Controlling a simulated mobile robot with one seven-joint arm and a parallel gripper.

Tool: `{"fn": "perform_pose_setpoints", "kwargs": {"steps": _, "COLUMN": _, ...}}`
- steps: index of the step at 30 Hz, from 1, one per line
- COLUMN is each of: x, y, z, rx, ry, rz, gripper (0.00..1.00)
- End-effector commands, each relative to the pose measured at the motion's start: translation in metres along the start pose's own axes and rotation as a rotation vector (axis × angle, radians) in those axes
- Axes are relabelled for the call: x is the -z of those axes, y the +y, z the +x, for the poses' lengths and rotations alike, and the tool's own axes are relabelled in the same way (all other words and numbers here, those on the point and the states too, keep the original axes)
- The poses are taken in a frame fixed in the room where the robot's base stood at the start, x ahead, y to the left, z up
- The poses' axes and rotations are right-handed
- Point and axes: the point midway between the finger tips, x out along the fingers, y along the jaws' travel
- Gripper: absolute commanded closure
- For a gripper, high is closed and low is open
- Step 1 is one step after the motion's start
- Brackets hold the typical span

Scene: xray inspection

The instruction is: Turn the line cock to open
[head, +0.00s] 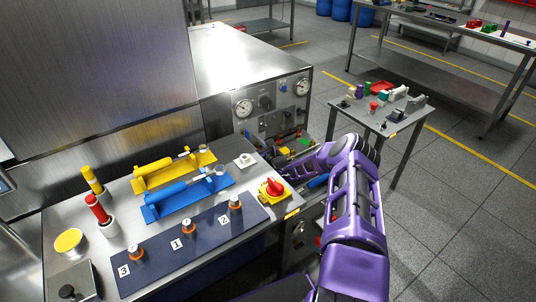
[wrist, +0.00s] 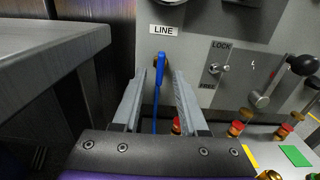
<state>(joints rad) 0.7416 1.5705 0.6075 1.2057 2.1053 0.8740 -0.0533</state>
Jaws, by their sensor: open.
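The line cock (wrist: 161,65) is a blue lever on the grey panel, under a white LINE label (wrist: 163,30) in the wrist view. Its handle hangs nearly straight down from the pivot. My gripper (wrist: 159,80) is open, with one finger on each side of the blue handle. A gap shows between the handle and each finger, so it does not look gripped. In the head view my purple arm reaches to the panel front and hides most of that area; I cannot make out the line cock there.
Right of the cock are a LOCK/FREE toggle (wrist: 216,68) and a black-knobbed lever (wrist: 275,85). A metal ledge (wrist: 60,50) stands close at left. In the head view, a bench with blue and yellow fixtures (head: 185,200) and a red-knobbed switch (head: 272,189) lies left of my arm.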

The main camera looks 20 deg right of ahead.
Motion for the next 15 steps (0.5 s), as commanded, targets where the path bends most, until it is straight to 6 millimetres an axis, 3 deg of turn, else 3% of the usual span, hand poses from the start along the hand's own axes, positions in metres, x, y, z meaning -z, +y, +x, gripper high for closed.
{"fn": "perform_pose_setpoints", "kwargs": {"steps": 15, "x": -0.002, "y": -0.001, "z": -0.119, "rx": 0.003, "ry": 0.0, "rz": 0.001, "gripper": 0.57}}
